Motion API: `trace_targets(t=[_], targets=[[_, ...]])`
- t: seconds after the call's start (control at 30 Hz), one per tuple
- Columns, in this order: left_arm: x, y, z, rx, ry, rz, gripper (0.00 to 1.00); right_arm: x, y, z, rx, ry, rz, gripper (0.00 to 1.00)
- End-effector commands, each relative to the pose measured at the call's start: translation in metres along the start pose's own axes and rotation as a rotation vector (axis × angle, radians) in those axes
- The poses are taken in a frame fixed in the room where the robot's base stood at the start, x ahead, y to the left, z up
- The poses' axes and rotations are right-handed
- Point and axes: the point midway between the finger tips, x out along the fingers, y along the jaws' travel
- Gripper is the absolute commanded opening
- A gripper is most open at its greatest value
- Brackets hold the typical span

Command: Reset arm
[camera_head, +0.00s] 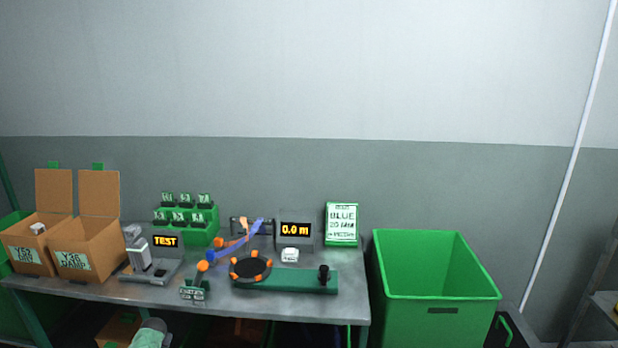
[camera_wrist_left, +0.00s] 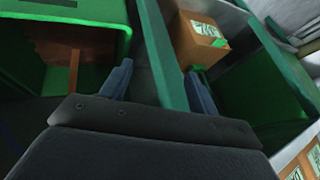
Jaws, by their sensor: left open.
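My left gripper (camera_wrist_left: 159,86) shows in the left wrist view, its two dark blue-grey fingers spread apart with nothing between them. A green beam or leg (camera_wrist_left: 163,55) lies beyond the gap between the fingers. In the head view I cannot make out either gripper clearly. My right gripper is not in view.
The grey workbench (camera_head: 225,304) holds two open cardboard boxes (camera_head: 92,246), a TEST device (camera_head: 160,255), a green rack (camera_head: 188,235), a winder (camera_head: 252,267) and a BLUE sign (camera_head: 342,225). A large green bin (camera_head: 437,312) stands right. A box (camera_wrist_left: 200,38) sits near the left gripper.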

Motion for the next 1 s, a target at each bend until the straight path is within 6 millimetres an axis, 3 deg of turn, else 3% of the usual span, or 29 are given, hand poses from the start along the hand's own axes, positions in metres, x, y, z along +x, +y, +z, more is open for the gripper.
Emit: trace_targets(t=[0.17,0.37,0.67,1.0], targets=[[0.008,0.032,0.038,0.023,-0.017,0.022,0.61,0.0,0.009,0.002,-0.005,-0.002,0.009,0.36],[0.014,0.075,0.094,0.055,-0.039,0.053,0.61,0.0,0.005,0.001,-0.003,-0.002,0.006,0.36],[0.01,0.169,0.228,0.115,-0.09,0.132,0.61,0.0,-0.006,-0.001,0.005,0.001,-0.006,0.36],[-0.029,0.265,0.387,0.159,-0.153,0.235,0.61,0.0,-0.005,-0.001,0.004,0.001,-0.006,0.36]])
